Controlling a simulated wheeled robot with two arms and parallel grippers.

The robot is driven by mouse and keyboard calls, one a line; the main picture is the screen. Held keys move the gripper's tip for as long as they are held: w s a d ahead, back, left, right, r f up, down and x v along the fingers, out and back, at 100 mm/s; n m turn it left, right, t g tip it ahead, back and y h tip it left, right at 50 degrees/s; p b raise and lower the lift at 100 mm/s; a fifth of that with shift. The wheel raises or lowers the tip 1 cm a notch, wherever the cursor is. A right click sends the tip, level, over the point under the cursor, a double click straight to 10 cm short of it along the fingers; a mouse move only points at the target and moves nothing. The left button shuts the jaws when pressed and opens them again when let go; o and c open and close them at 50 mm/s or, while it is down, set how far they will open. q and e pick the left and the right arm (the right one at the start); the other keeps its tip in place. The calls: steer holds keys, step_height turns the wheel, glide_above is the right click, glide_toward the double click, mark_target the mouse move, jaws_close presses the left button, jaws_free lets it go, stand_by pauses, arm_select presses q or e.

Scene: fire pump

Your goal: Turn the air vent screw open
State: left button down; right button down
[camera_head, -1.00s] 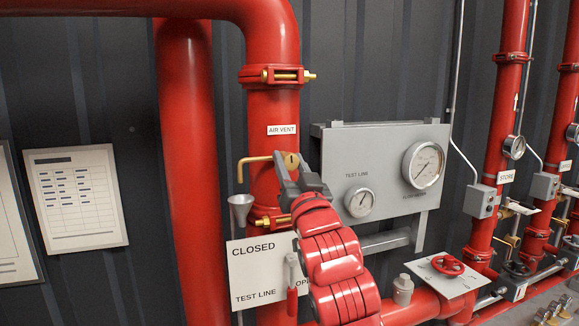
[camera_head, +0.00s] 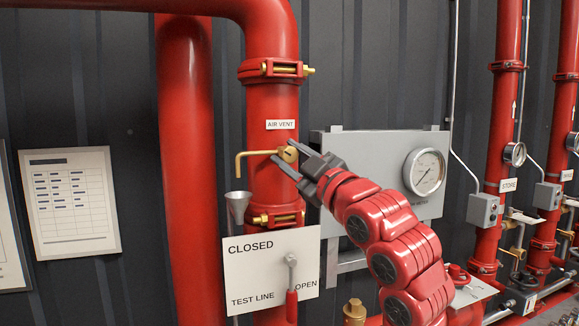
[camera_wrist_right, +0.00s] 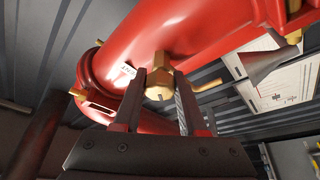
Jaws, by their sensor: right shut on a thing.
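The air vent screw (camera_head: 289,154) is a round brass head with a dark slot, on the front of the red vertical pipe below the AIR VENT label (camera_head: 281,125). A bent brass tube (camera_head: 250,154) runs left from it and turns down. My right gripper (camera_head: 282,150) comes in from the lower right, with one finger above the screw and one below, and is shut on it. In the right wrist view the screw (camera_wrist_right: 159,88) sits between the two finger tips. My left gripper is not in view.
A grey funnel (camera_head: 239,204) stands under the brass tube. A white CLOSED/OPEN test line plate (camera_head: 262,262) with a red-handled lever (camera_head: 292,290) is below. A grey gauge panel (camera_head: 385,150) stands behind my right arm. Posted sheets hang at left.

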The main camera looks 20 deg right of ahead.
steer(key=n+g+b, duration=0.1)
steer(key=n, duration=0.2)
steer(key=shift+n+y, duration=0.3)
steer(key=shift+y, duration=0.1)
steer(key=n+g, duration=0.1)
steer(key=n, duration=0.2)
steer(key=shift+g+b, duration=0.3)
steer(key=shift+b, duration=0.1)
steer(key=n+g, duration=0.1)
steer(key=n, duration=0.2)
steer(key=shift+r, duration=0.15)
steer(key=shift+n+g+h+p, duration=0.3)
steer(key=shift+n+g+p, duration=0.45)
steer(key=shift+n, duration=1.05)
steer(key=shift+c, duration=2.3)
jaws_free()
